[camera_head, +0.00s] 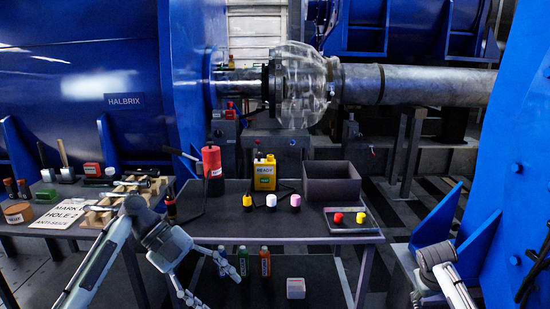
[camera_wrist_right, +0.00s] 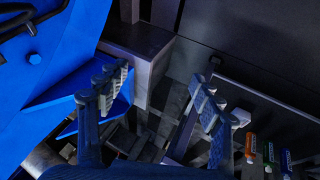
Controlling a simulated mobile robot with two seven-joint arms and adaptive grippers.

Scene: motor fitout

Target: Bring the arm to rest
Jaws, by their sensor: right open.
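My right gripper (camera_wrist_right: 155,92) is open and empty in the right wrist view, its two ridged fingers spread over dark floor and table legs. In the head view only links of my right arm show at the lower right, beside the blue machine; I cannot make out its fingers there. My left arm comes in from the lower left, and the left gripper (camera_head: 212,283) hangs in front of the table's front edge. Its fingers look spread, with nothing between them.
The table (camera_head: 235,225) carries a red canister (camera_head: 212,162), a yellow container (camera_head: 264,172), a grey bin (camera_head: 332,183) and small coloured caps. A blue machine (camera_head: 515,150) stands close at right.

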